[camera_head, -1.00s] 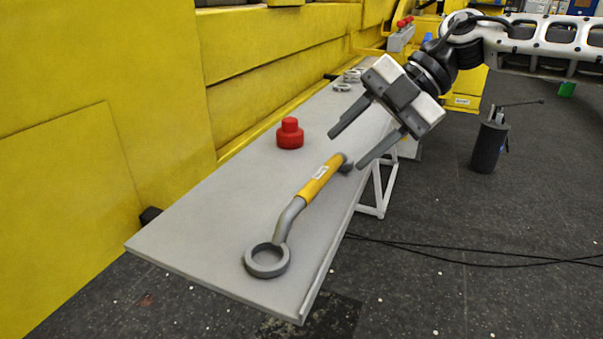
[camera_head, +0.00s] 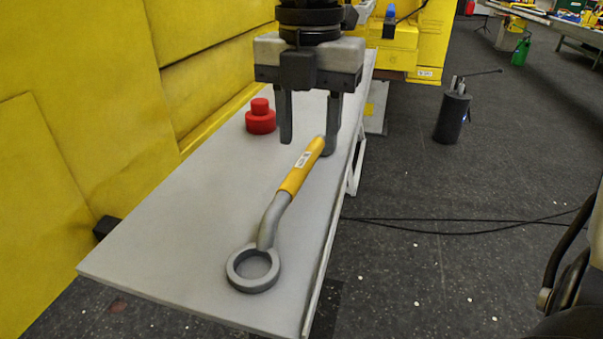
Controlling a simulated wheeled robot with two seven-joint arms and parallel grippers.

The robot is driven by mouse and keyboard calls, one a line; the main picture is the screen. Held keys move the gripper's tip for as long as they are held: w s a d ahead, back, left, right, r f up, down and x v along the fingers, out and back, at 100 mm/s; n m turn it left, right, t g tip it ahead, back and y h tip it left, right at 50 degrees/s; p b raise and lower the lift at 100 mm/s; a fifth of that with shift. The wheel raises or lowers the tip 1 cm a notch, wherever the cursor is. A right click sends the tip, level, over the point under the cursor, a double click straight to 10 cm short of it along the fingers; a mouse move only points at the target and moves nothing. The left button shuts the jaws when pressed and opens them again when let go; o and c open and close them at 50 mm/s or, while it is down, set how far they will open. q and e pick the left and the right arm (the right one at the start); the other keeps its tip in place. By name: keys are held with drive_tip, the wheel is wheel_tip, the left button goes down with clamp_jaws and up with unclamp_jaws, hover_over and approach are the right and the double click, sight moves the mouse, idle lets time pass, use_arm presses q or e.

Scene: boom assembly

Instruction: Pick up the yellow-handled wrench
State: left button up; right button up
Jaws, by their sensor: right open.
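The yellow-handled wrench (camera_head: 301,168) lies on the grey table (camera_head: 165,235). Its grey ring end points toward the front and its handle toward the back right. My right gripper (camera_head: 309,146) points down over the far end of the handle, fingers apart and empty. Its left finger is left of the handle, and its right finger is close by the handle's far tip. I cannot tell if it touches. My left gripper is not in view.
A red stepped knob (camera_head: 260,117) stands on the table left of my right gripper. A yellow wall (camera_head: 85,130) borders the table's left side. A dark cylinder (camera_head: 453,115) stands on the floor at right, with cables nearer. The table's front left is clear.

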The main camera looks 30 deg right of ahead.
sight(302, 162)
drive_tip(key=shift+a+f, duration=0.2)
drive_tip(key=shift+f, duration=1.35)
drive_tip(key=shift+a+f, duration=0.2)
drive_tip(key=shift+f, duration=1.3)
drive_tip(key=shift+w, duration=0.1)
clamp_jaws()
